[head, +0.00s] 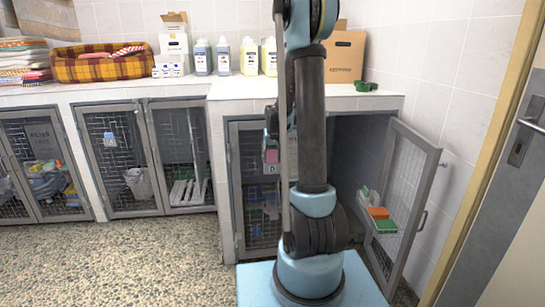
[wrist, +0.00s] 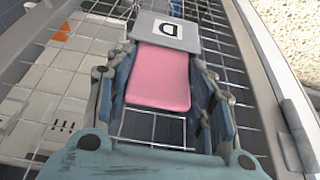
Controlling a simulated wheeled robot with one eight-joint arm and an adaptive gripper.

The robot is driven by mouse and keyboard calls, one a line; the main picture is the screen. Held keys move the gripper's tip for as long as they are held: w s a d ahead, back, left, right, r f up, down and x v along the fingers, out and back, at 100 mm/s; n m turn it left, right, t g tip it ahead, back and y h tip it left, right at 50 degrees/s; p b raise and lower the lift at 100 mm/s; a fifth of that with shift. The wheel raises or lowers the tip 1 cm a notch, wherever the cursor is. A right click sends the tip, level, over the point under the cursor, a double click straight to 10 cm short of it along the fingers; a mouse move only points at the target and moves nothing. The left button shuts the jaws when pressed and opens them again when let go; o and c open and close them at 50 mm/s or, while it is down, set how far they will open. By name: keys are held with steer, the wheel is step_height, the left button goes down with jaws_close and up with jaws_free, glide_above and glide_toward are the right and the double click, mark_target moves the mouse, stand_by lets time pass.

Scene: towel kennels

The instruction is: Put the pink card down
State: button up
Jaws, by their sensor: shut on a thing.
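My gripper (wrist: 160,88) is shut on the pink card (wrist: 158,78), with a finger on either side of it. The grey holder marked D (wrist: 168,32) is on a wire mesh door, and the card's far end meets or overlaps its edge in the wrist view. I cannot tell whether they touch. In the head view the pink card (head: 271,156) shows small, just above the D holder (head: 271,169), in front of the closed middle kennel door (head: 262,215). My arm hides part of the gripper and the door there.
A green object (head: 366,86) lies on the counter (head: 240,88), with bottles, boxes and a plaid basket (head: 100,64) along the back. The left floor (head: 110,265) is clear.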

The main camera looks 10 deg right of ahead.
steer(key=shift+f, duration=0.25)
steer(key=o, duration=1)
steer(key=shift+o, duration=0.2)
steer(key=shift+r, duration=0.6)
steer(key=v, duration=1.2)
steer(key=s+r, duration=0.1)
steer(key=s, duration=1)
steer(key=s+f, duration=0.3)
steer(key=s, duration=0.6)
steer(key=s+f+g, duration=0.1)
steer(key=s+f, duration=0.2)
steer(key=s, duration=0.7)
steer(key=s+f+g, duration=0.1)
steer(key=s+f, duration=0.3)
steer(key=s, duration=0.5)
steer(key=shift+s+d, duration=0.25)
steer(key=shift+d, duration=0.05)
